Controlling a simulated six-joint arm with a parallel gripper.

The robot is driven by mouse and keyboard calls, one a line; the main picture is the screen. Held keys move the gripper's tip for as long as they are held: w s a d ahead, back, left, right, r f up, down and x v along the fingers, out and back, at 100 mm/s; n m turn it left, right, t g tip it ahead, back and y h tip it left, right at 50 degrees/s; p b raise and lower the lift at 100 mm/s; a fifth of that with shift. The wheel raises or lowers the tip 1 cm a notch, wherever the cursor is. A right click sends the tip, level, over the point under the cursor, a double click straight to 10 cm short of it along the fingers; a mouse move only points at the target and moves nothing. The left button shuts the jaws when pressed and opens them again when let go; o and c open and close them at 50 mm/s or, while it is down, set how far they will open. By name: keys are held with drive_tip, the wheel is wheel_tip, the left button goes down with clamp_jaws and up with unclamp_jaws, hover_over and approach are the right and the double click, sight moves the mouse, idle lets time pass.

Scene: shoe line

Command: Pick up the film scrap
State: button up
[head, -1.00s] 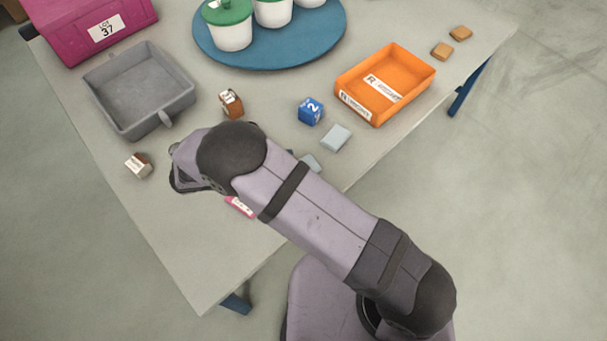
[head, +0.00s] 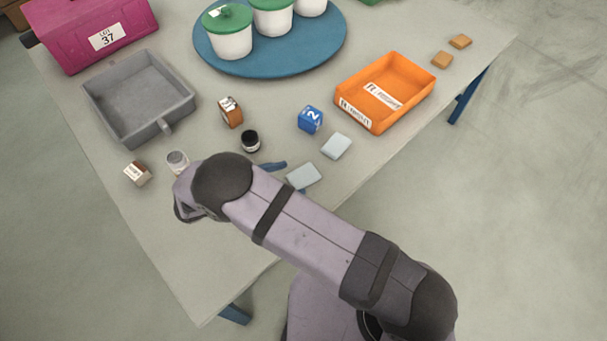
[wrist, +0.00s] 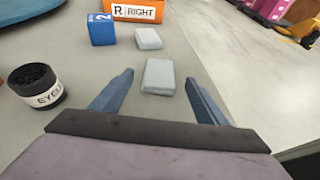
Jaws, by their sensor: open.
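Nothing is marked as the film scrap, and I cannot tell which thing it is. Two pale grey-blue flat pieces are the likeliest: the near one (head: 303,176) and a far one (head: 336,146). My gripper (wrist: 158,78) is open and empty in the wrist view. The near piece (wrist: 159,76) lies ahead, in line with the gap between its blue fingertips, and the far piece (wrist: 148,38) lies beyond it. In the head view my arm hides most of the gripper and part of the table.
A black-topped jar (wrist: 35,85) stands left of my gripper. A blue block (head: 310,119) and an orange tray (head: 424,87) marked R are beyond the pale pieces.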

sight(303, 175)
drive_tip(key=shift+p+x, duration=0.3)
drive_tip(key=shift+x, duration=1.85)
drive_tip(key=c, duration=1.1)
drive_tip(key=shift+c, duration=0.2)
drive_tip(key=shift+r, duration=0.1)
wheel_tip(303, 175, up, 10)
